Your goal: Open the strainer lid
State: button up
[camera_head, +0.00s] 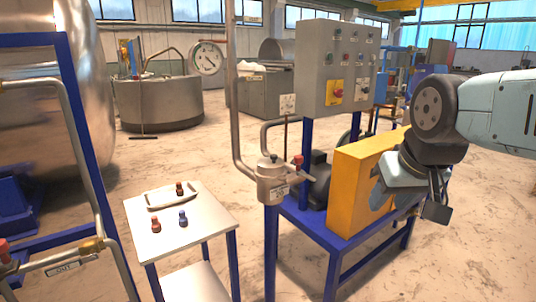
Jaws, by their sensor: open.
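The strainer (271,184) is a grey metal pot on the pipework at the left end of the blue pump stand. Its round lid (271,166) sits on top, with a small dark knob. It looks closed, though it is small in view. A red-tipped part (298,160) and a pale lever stand beside the lid on the right. My gripper (410,198) is open and empty. It points downward at the right, by the yellow guard and well apart from the strainer. My wrist hides part of the guard.
The yellow guard (357,190) and grey control box (335,70) stand between my gripper and the strainer or behind it. A vertical pipe (233,100) rises at the strainer's left. A small table (205,225) holds a tray and several small knobs. Floor at right is clear.

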aim_at(272, 168)
jog(key=i, duration=0.95)
